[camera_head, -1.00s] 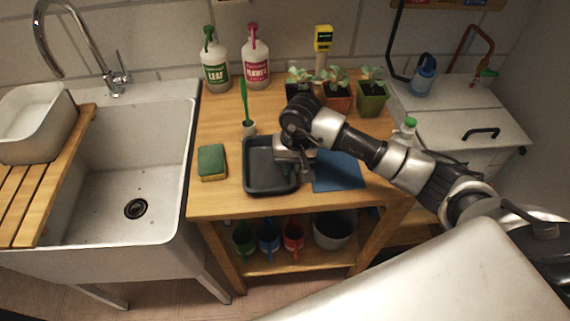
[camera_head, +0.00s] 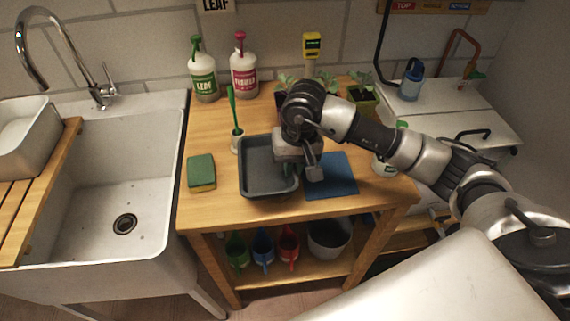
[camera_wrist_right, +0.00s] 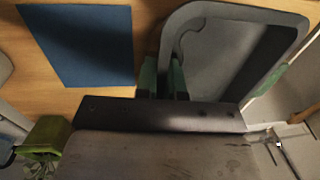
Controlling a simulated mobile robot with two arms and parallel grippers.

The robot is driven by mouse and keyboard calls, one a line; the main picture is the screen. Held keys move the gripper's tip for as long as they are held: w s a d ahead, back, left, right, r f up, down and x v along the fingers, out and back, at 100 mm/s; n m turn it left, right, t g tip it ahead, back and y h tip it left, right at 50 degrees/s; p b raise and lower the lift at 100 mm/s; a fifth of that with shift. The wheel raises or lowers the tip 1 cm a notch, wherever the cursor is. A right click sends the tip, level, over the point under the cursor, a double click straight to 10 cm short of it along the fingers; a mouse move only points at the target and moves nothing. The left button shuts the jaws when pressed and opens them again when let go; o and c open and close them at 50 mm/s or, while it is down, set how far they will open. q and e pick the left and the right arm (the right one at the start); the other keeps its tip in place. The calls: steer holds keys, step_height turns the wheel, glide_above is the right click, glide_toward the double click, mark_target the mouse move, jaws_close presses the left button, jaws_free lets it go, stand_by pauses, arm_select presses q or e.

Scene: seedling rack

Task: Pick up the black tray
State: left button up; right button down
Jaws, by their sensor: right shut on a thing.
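The black tray (camera_head: 243,168) is an empty, dark, rounded rectangular tray over the middle of the wooden table, between the sponge and the blue mat. It appears raised a little above the table top and roughly level. My right gripper (camera_head: 297,165) is shut on its right rim in the head view. In the right wrist view, the green-tipped fingers (camera_wrist_right: 170,82) close around the rim of the tray (camera_wrist_right: 215,60); the wrist housing hides the tray's near part. My left gripper is not in view.
A blue mat (camera_head: 335,178) lies right of the tray. Spray bottles (camera_head: 244,75) and potted seedlings (camera_head: 362,97) stand behind. The sink (camera_head: 80,180) is left of the table.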

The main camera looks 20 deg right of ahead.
steer(key=s+d+r+b, duration=0.1)
steer(key=s+d+r, duration=0.1)
steer(key=s+r, duration=0.3)
steer(key=shift+s+d+b, duration=0.35)
steer(key=shift+s, duration=1.05)
